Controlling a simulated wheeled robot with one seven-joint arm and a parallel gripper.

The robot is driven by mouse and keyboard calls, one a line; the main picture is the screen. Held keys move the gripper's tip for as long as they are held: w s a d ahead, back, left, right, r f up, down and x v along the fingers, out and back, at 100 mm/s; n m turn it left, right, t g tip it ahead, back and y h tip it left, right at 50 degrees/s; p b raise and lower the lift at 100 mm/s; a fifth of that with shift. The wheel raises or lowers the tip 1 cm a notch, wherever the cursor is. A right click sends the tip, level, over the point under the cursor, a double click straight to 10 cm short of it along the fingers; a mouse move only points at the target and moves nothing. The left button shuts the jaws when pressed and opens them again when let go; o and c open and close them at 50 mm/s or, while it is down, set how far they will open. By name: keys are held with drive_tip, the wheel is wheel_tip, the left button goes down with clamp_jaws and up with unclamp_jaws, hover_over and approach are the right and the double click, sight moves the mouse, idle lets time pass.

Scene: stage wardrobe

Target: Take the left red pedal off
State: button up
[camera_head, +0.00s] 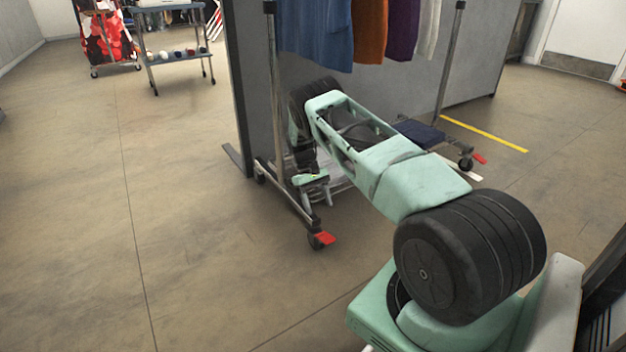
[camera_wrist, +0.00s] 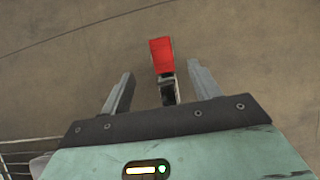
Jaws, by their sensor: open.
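The left red pedal (camera_head: 326,238) sits on the front left caster of a clothes rack, low above the floor. In the wrist view the red pedal (camera_wrist: 162,54) lies just beyond the fingertips, roughly in line with the gap between them. The dark caster part behind it reaches into that gap. My gripper (camera_wrist: 161,72) is open and empty, with one finger on each side and clear floor between finger and pedal.
A second red pedal (camera_head: 480,158) is on the rack's right caster. The rack's upright post (camera_head: 277,95) stands close to my gripper. Garments (camera_head: 368,30) hang above my arm. A grey partition (camera_head: 248,110) stands behind. The floor to the left is clear.

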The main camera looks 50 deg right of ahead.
drive_tip(key=p+v, duration=0.1)
drive_tip(key=v, duration=0.5)
idle(0.4)
